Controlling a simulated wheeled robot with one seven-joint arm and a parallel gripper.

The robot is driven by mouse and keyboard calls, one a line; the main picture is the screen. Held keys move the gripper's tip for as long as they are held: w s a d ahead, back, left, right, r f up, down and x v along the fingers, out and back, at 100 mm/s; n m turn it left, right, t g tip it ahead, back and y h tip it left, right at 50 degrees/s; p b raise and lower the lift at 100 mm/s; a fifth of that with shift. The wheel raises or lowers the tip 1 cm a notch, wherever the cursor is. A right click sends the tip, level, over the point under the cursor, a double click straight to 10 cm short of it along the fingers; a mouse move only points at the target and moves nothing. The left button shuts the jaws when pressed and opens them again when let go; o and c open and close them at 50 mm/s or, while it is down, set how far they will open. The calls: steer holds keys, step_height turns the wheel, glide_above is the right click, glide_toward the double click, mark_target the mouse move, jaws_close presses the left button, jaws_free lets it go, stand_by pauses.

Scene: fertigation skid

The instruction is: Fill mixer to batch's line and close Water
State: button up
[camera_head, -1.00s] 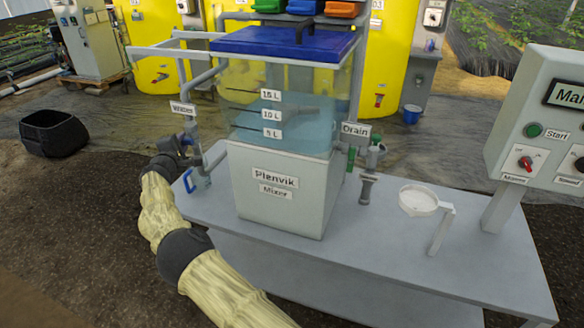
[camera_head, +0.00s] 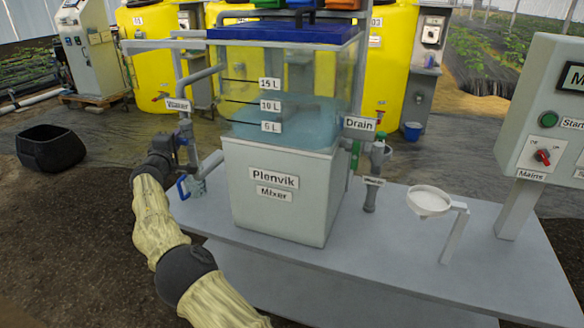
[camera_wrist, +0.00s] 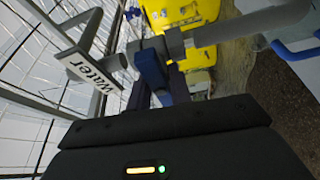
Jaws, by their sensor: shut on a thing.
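The mixer (camera_head: 275,190) is a pale box labelled Plenvik Mixer with a clear tank (camera_head: 310,85) above it, marked 5 L, 10 L and 15 L. Bluish water (camera_head: 305,128) fills its lower part; its surface looks near the 5 L to 10 L marks, but I cannot read it exactly. The Water label (camera_head: 177,105) hangs by the pipe at left, and also shows in the wrist view (camera_wrist: 90,70). My gripper (camera_wrist: 155,95) is shut on the blue Water valve handle (camera_wrist: 152,68). In the head view my wrist hides that handle.
A white ring stand (camera_head: 430,201) and a control panel (camera_head: 545,125) with a red Mains switch stand further right.

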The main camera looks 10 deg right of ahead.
steer(key=o, duration=0.9)
steer(key=shift+f, duration=0.25)
steer(key=shift+o, duration=0.2)
steer(key=shift+r, duration=0.15)
steer(key=s+a+b, duration=0.3)
steer(key=s+b, duration=0.3)
steer(key=shift+a+b, duration=0.25)
steer(key=shift+b, duration=0.05)
steer(key=shift+d, duration=0.1)
